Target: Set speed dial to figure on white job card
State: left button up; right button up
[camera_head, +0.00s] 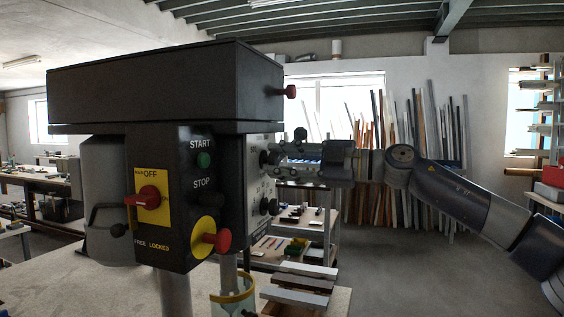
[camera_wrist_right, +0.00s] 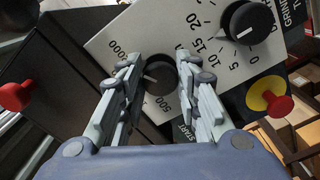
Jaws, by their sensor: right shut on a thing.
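The speed dial, a round black knob (camera_wrist_right: 160,77), sits on the pale scale plate (camera_wrist_right: 150,28) in the right wrist view. My right gripper (camera_wrist_right: 160,82) has one finger on each side of the knob and is shut on it. A short pale mark shows on the knob's left side, and figures such as 1000 stand around it; others are partly covered by the fingers. In the head view my right gripper (camera_head: 278,156) reaches the side panel of the black drill head (camera_head: 165,90) from the right. I cannot make out a white job card. My left gripper is out of view.
A second black knob (camera_wrist_right: 248,21) with a 0 to 20 scale is close by. A red stop button (camera_head: 222,239) on yellow and a red switch (camera_head: 149,197) stick out of the front. A clear guard (camera_head: 232,302) hangs below. Shelves stand behind my right arm.

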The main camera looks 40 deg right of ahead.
dwell(0.4)
jog(key=o, duration=1)
jog(key=shift+o, duration=0.2)
jog(key=shift+s+d, duration=0.1)
jog(key=shift+v, duration=0.75)
jog(key=v, duration=1)
jog(key=shift+s+d, duration=0.1)
